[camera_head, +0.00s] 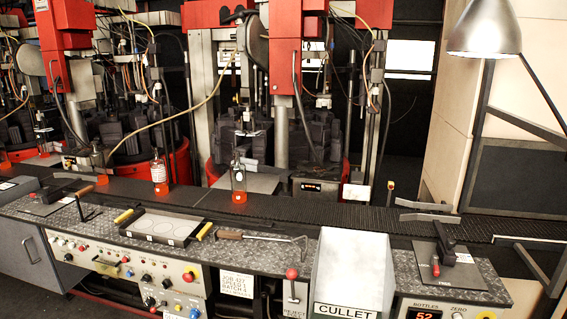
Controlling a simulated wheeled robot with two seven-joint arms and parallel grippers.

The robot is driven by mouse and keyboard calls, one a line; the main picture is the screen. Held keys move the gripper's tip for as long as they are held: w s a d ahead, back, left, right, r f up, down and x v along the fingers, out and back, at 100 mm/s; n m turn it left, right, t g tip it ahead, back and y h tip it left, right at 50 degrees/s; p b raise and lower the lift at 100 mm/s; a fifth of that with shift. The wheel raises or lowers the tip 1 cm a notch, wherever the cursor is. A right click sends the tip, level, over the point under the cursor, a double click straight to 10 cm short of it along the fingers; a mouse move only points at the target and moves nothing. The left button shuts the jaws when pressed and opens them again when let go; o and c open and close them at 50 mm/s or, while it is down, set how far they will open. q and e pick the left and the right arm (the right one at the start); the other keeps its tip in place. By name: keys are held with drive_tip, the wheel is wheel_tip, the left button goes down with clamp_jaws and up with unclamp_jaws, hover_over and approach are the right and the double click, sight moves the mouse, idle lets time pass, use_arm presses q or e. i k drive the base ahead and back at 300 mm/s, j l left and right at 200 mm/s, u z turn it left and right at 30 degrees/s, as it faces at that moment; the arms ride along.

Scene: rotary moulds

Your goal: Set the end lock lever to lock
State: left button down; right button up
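At the right end of the console, a dark plate (467,277) carries a black upright part (443,241) and a small lever with a red handle (435,266). This looks like the end lock lever. The red handle points toward the front of the plate. The small white lettering on the plate is too small to read, so I cannot tell which setting the lever is at. Two grey bars (425,206) lie across the belt just behind the plate. Neither of my grippers shows in the head view.
A grey cullet bin (350,264) stands left of the plate. A red-knobbed reject lever (292,273) and a hooked tool (262,237) are further left. Bottles (238,180) stand behind on the dark conveyor (330,213). A lamp (485,30) hangs above right.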

sight(436, 265)
drive_tip(key=i+l+z, duration=0.25)
drive_tip(key=z, duration=0.25)
drive_tip(key=i+l+z, duration=0.1)
drive_tip(key=i+z, duration=0.35)
drive_tip(key=k, duration=0.1)
